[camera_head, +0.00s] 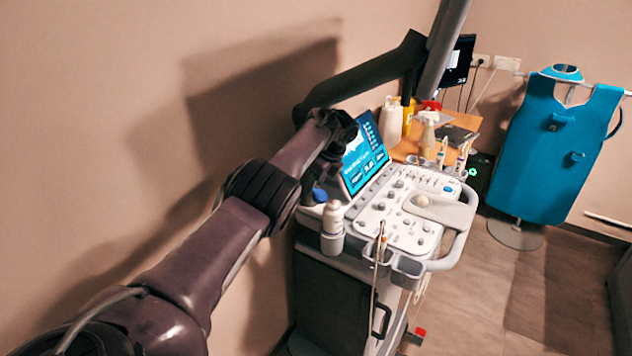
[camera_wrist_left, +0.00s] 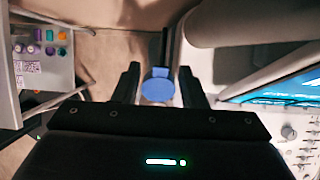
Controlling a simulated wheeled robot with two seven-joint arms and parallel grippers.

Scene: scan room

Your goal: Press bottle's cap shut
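A white bottle (camera_head: 333,217) stands upright in a grey holder at the near left corner of the ultrasound console. A round blue cap (camera_head: 320,195) shows just left of the bottle's top; I cannot tell how it joins the bottle. In the left wrist view the blue cap (camera_wrist_left: 158,88) appears as a disc with a small tab, lined up between the fingers. My left gripper (camera_wrist_left: 159,69) is open, with a gap on both sides of the cap. In the head view its dark wrist hangs above and behind the cap, and its fingertips are unclear. My right gripper is not in view.
The console (camera_head: 400,225) has a tilted blue screen (camera_head: 362,158) close to my left gripper. Probes hang in front holders. A wooden table (camera_head: 462,122) with a spray bottle (camera_head: 427,135) stands behind. A blue apron (camera_head: 567,150) hangs at right. The floor right of the console is clear.

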